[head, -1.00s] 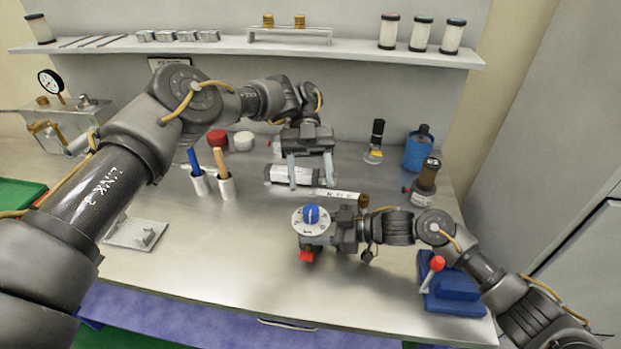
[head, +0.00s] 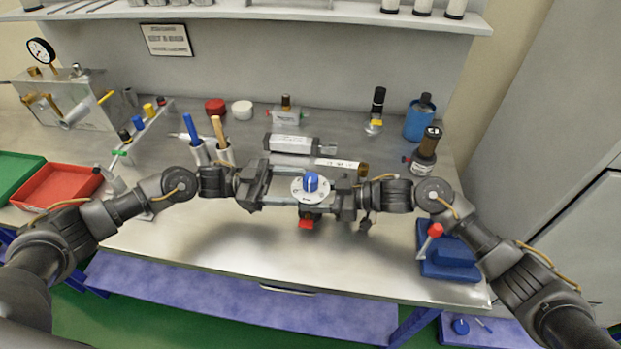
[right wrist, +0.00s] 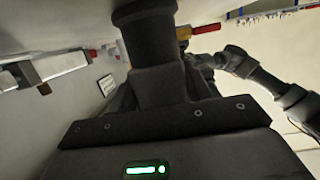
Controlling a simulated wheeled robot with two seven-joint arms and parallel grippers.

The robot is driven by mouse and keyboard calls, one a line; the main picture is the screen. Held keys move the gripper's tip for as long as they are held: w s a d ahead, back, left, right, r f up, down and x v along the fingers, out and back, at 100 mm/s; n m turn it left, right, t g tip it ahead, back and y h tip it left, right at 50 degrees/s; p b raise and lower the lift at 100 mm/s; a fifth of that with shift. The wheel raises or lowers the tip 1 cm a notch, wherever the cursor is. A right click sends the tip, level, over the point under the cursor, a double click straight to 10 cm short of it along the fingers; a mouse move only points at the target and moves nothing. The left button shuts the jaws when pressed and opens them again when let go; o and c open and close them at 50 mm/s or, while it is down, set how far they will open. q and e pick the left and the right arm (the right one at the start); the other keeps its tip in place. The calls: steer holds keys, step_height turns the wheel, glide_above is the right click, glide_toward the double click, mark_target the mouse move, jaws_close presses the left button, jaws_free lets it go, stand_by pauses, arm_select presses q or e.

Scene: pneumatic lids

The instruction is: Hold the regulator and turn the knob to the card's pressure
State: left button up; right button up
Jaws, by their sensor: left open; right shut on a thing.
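The right wrist view shows mostly my own dark gripper body.
Behind the grippers lie a grey cylinder (head: 290,144) and a labelled tube (head: 335,164). Pen cups (head: 220,154) stand behind the left arm. A blue block with a red-knobbed lever (head: 447,262) sits front right. The front middle bench (head: 250,250) is clear.

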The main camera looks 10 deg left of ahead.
mark_target(311, 177)
arm_select(q)
steer(key=a+f+n+t+y, duration=0.2)
steer(key=a+n+t+y, duration=0.1)
steer(key=a+n+t, duration=0.35)
steer(key=x, duration=1.1)
steer(key=shift+w+d+r, duration=0.1)
steer(key=shift+w+r, duration=0.15)
steer(key=shift+w, duration=0.2)
steer(key=c, duration=1)
